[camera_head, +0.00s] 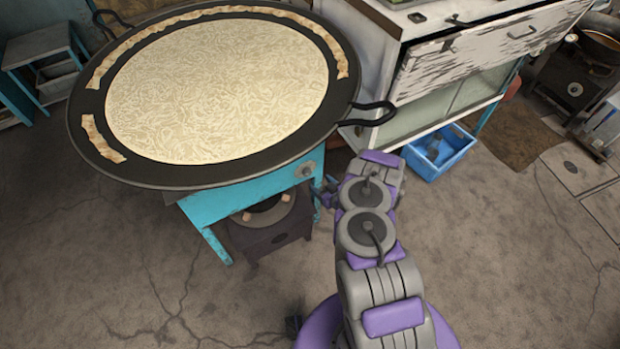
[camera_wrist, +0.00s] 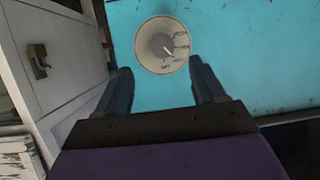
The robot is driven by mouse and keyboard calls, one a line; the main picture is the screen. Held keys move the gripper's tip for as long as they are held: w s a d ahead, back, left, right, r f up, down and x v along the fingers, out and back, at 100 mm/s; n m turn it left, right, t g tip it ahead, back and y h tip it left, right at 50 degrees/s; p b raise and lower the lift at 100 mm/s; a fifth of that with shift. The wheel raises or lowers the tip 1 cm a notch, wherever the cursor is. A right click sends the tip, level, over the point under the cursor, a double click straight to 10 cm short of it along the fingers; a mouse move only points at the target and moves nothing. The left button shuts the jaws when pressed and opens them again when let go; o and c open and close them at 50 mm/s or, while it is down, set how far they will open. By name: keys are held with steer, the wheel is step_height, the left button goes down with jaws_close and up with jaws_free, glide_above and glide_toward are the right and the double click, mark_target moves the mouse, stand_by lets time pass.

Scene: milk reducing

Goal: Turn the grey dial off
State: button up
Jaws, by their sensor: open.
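The grey dial (camera_wrist: 162,45) is round, with a darker knob in its middle and small markings around its lower right rim. It sits on the turquoise panel (camera_wrist: 240,50) of the stove stand. My gripper (camera_wrist: 163,72) is open in the wrist view, with one finger on each side below the dial and nothing between them. The fingertips overlap the dial's lower edges in the picture; I cannot tell whether they touch it. In the head view the dial (camera_head: 307,170) shows small on the turquoise stand's right end, with my gripper (camera_head: 325,190) close beside it.
A wide black pan (camera_head: 75,125) full of pale milk stands over the turquoise stand, its handle (camera_head: 375,114) jutting right above my arm. A dark burner (camera_head: 275,235) sits below. A white cabinet (camera_head: 480,50) and a blue crate (camera_head: 440,160) stand right. Floor in front is open.

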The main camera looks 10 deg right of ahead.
mark_target(308, 174)
steer(key=b+x, duration=0.1)
steer(key=x, duration=0.1)
steer(key=b+x, duration=0.1)
steer(key=x, duration=0.5)
steer(key=shift+w+a+b, duration=0.1)
steer(key=shift+a+b, duration=0.3)
steer(key=shift+a, duration=0.1)
steer(key=shift+w+f, duration=0.1)
steer(key=shift+w, duration=0.15)
steer(key=shift+d, duration=0.35)
steer(key=shift+a, duration=0.3)
steer(key=c, duration=0.6)
steer(key=shift+d, duration=0.1)
steer(key=c, duration=0.4)
steer(key=shift+c, duration=0.2)
